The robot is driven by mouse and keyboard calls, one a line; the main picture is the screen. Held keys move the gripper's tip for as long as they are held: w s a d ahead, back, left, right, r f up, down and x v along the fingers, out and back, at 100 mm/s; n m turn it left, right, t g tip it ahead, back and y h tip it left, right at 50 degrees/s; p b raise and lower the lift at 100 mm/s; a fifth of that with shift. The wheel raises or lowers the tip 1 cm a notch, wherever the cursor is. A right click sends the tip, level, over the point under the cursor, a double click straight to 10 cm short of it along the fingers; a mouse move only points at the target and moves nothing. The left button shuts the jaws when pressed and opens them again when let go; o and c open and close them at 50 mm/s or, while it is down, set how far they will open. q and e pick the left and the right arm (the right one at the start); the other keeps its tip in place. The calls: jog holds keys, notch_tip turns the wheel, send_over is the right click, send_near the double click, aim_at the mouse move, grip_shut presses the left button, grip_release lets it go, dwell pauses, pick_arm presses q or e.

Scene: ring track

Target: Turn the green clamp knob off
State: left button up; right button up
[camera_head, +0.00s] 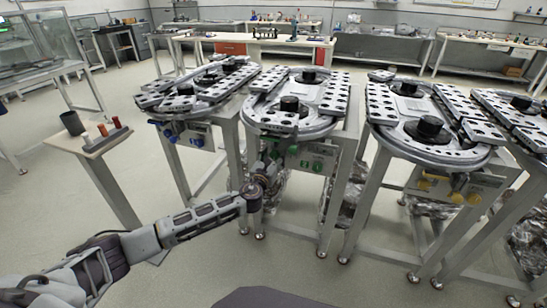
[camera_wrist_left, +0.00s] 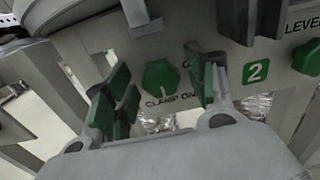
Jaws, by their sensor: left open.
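The green clamp knob (camera_wrist_left: 160,78) is a hexagonal knob on a light panel, with "CLAMP ON" printed below it, in the left wrist view. My left gripper (camera_wrist_left: 164,82) is open, with one green-padded finger on each side of the knob. Gaps show between the knob and both fingers, so it is not gripped. In the head view my left gripper (camera_head: 267,168) is in front of the panel (camera_head: 309,157) under the second ring track from the left and hides the clamp knob there.
A second green knob (camera_wrist_left: 307,57) sits right of the "2" label, below "LEVE...". Neighbouring tracks have a blue-marked panel (camera_head: 190,135) and a yellow-knobbed panel (camera_head: 455,185). A small stand (camera_head: 92,142) with a dark cup is at left. Floor in front is clear.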

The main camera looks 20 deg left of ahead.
pick_arm(q)
jog(key=c, duration=1)
pick_arm(e)
jog(key=shift+w+r, duration=0.2)
jog(key=shift+w, duration=0.3)
